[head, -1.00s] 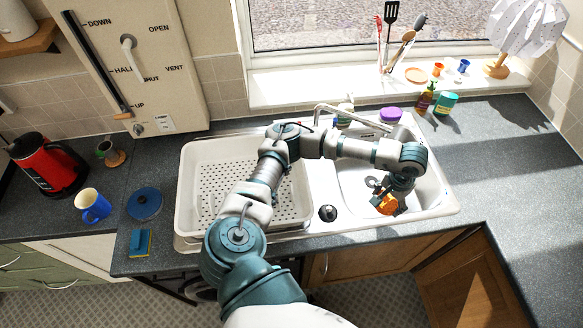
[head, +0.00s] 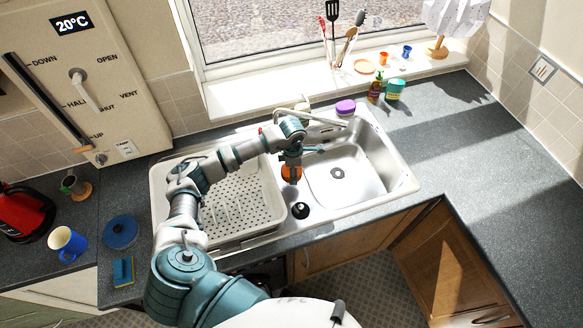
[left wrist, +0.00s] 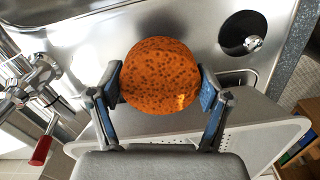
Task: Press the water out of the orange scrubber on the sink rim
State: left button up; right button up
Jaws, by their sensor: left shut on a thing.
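The orange scrubber (head: 291,173), round with dark specks, is between the two blue fingertips of my left gripper (head: 291,181). In the left wrist view the scrubber (left wrist: 161,75) fills the space between the fingers (left wrist: 160,88), one on each side. My left gripper is shut on it. It is over the steel strip between the sink bowl (head: 350,195) and the white drainer rack (head: 240,205). I cannot tell whether the scrubber touches the sink rim (head: 330,214). The bowl looks empty. My right gripper is not in view.
A black stopper (head: 300,210) sits just in front of the scrubber on the steel. The tap (head: 318,118) stands behind the strip. A purple-lidded tub (head: 345,107) and bottle (head: 376,88) are behind the bowl. The worktop to the right is clear.

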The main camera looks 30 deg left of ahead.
pick_arm(q)
jog(key=shift+a+f+n, duration=0.3)
jog(key=shift+a+n, duration=0.05)
jog(key=shift+n, duration=0.25)
jog(key=shift+d+f, duration=0.15)
jog(key=shift+f, duration=0.05)
jog(key=shift+d+f+b, duration=0.2)
jog(key=shift+f+b, duration=0.1)
jog(key=shift+b, duration=0.05)
jog(key=f+b, duration=0.2)
jog(key=f, duration=0.1)
jog(key=shift+d, duration=0.4)
jog(key=shift+a+f, duration=0.1)
jog(key=shift+f, duration=0.1)
jog(key=shift+a+f, duration=0.15)
jog(key=shift+a, duration=0.3)
jog(key=o, duration=0.4)
jog(key=c, duration=0.6)
jog(key=shift+o, duration=0.2)
jog(key=shift+d, duration=0.3)
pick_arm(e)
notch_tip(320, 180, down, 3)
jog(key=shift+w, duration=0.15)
